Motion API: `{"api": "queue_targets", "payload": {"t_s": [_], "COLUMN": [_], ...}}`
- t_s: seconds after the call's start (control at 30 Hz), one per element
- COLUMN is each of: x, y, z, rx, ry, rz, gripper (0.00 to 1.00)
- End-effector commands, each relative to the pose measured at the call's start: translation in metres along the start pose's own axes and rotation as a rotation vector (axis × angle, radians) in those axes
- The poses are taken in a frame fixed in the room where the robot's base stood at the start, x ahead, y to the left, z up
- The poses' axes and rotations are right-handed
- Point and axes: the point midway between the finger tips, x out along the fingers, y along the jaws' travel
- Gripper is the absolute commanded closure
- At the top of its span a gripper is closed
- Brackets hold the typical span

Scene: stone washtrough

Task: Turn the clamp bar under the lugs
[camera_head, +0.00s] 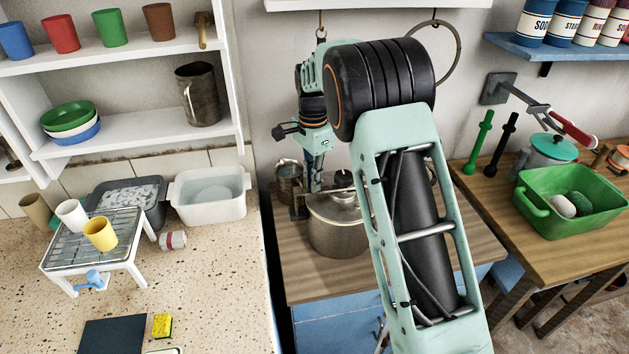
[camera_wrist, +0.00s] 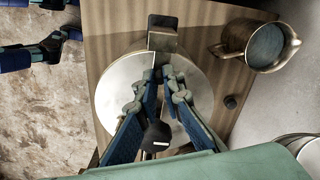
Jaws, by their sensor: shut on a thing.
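A steel pot (camera_head: 337,232) with a round lid stands on the wooden top of a blue cabinet. In the wrist view the pale lid (camera_wrist: 112,92) fills the middle. A dark, block-like lug (camera_wrist: 162,39) sits at its upper rim, and a dark post shows at the pot's left in the head view (camera_head: 298,212). My gripper (camera_wrist: 164,72) points down over the lid, its fingertips close together near that lug. It is shut on the clamp bar, which the fingers mostly hide. A black knob (camera_wrist: 157,136) shows between the fingers.
A metal jug (camera_wrist: 252,45) stands close to the pot; it also shows behind it in the head view (camera_head: 288,180). A speckled counter (camera_head: 215,285) with a wire rack (camera_head: 92,240) lies left. A green basin (camera_head: 570,195) stands on the right-hand table. My arm covers the pot's right side.

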Motion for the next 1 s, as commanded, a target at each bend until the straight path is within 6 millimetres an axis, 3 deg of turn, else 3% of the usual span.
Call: {"api": "queue_targets", "payload": {"t_s": [0.47, 0.5, 0.67, 1.0], "x": [-0.0007, -0.0007, -0.0005, -0.0039], "y": [-0.0017, -0.0016, -0.0015, -0.0017], "z": [-0.0006, -0.0005, -0.0005, -0.0006], "rx": [0.016, 0.016, 0.015, 0.015], "ry": [0.000, 0.000, 0.000, 0.000], "rz": [-0.001, -0.001, -0.001, -0.002], "gripper": [1.00, 0.91, 0.75, 0.75]}}
